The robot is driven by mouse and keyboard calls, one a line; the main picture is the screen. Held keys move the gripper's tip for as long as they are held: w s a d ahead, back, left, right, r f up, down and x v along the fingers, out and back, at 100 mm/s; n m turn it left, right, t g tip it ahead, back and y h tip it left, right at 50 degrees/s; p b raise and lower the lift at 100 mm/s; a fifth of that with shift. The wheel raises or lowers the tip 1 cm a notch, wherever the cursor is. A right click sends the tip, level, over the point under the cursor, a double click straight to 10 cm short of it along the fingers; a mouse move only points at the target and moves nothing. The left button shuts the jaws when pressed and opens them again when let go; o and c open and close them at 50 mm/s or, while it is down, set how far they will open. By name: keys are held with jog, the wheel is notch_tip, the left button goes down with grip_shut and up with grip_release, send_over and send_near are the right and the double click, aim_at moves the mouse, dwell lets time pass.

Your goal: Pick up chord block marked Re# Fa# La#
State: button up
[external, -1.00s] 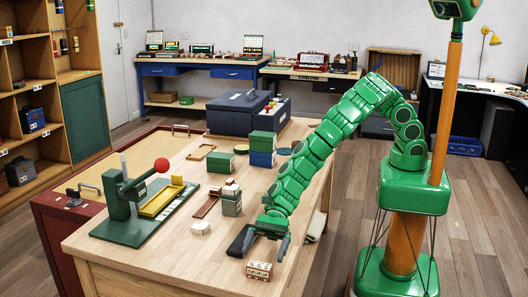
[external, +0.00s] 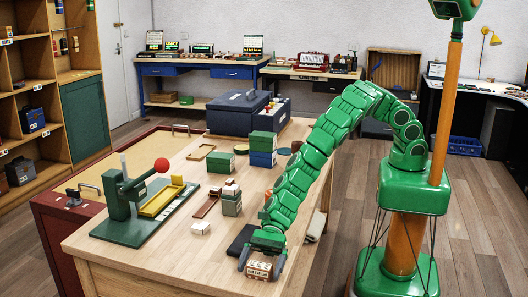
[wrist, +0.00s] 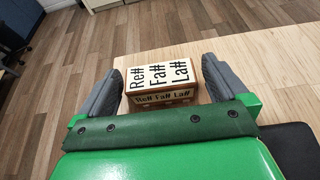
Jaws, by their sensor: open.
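My gripper (external: 262,264) is open around the block, with a finger on each side. In the wrist view a gap shows between the block and each finger of my gripper (wrist: 160,85). The block rests on the wooden table (external: 180,262).
A dark pad (external: 241,240) lies just behind and left of the block. A small white block (external: 201,228), a grey-green stack (external: 231,202) and a green press with a red knob (external: 161,165) stand further left. The table's front edge is close to the block.

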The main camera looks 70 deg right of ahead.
aim_at(261, 264)
jog(key=c, duration=1)
jog(key=shift+d+r, duration=0.1)
jog(key=shift+r, duration=1.7)
jog(key=shift+s+d+r, duration=1.25)
jog(key=shift+d+r, duration=0.3)
jog(key=shift+d, duration=0.4)
jog(key=shift+s+d+r, duration=1.2)
jog(key=shift+d+r, duration=0.4)
jog(key=shift+d, duration=0.35)
jog(key=shift+s+d+r, duration=1.25)
jog(key=shift+d+r, duration=0.3)
jog(key=shift+d, duration=0.4)
